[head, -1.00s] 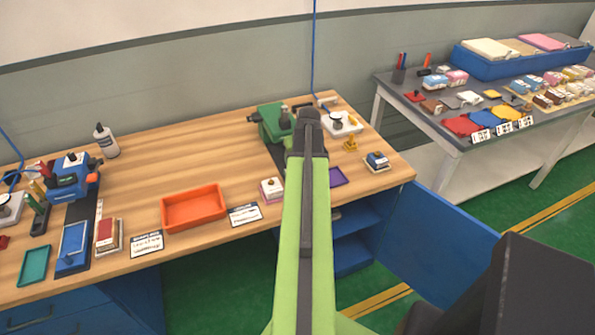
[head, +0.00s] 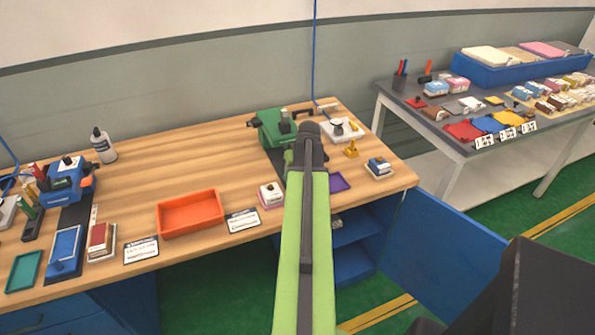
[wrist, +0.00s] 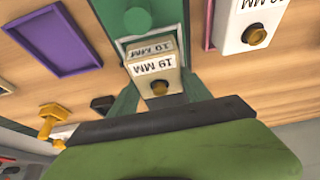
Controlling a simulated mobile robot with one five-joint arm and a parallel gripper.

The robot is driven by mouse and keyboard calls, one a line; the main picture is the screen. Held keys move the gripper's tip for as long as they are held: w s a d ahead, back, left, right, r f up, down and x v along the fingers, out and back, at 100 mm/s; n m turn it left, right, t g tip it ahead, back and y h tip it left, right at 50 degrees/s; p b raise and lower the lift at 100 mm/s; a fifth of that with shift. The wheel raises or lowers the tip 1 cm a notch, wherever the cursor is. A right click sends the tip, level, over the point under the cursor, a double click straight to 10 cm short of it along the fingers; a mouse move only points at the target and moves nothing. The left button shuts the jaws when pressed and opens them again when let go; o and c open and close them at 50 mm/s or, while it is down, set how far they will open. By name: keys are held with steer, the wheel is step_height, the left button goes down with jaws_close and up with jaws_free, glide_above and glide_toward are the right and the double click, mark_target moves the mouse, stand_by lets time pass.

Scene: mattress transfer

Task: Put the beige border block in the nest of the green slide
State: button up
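The beige border block (wrist: 155,72), marked 19 MM with a bronze knob, is in the wrist view between the two green fingers of my gripper (wrist: 158,88). The fingers appear to close on its sides. The block overlaps the pale-edged nest of the green slide (wrist: 112,18); I cannot tell whether it is seated or just above. A round green knob stands on the slide beyond the block. In the head view the green slide's unit (head: 270,128) is at the back right of the bench, and my arm hides the gripper and block.
A purple tray (wrist: 58,40) lies left of the slide in the wrist view, near a yellow knobbed piece (wrist: 48,118). A white block (wrist: 238,28) stands close on the right. An orange tray (head: 190,214) and a blue unit (head: 66,180) are farther left on the bench.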

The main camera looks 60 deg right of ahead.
steer(key=p+v, duration=1.1)
steer(key=v, duration=0.1)
steer(key=shift+r, duration=0.2)
steer(key=shift+w, duration=0.1)
steer(key=w+a+f+n+g+y, duration=0.1)
steer(key=w+a+n, duration=0.1)
steer(key=w+a, duration=0.85)
steer(key=w+a+n+y, duration=0.15)
steer(key=w+a, duration=0.55)
steer(key=a, duration=0.7)
steer(key=w+a+n+g, duration=0.1)
steer(key=a+n+g, duration=0.1)
steer(key=a, duration=2.9)
steer(key=shift+w+a+f+n+g, duration=0.3)
steer(key=shift+f+n+g, duration=0.1)
steer(key=shift+n, duration=0.45)
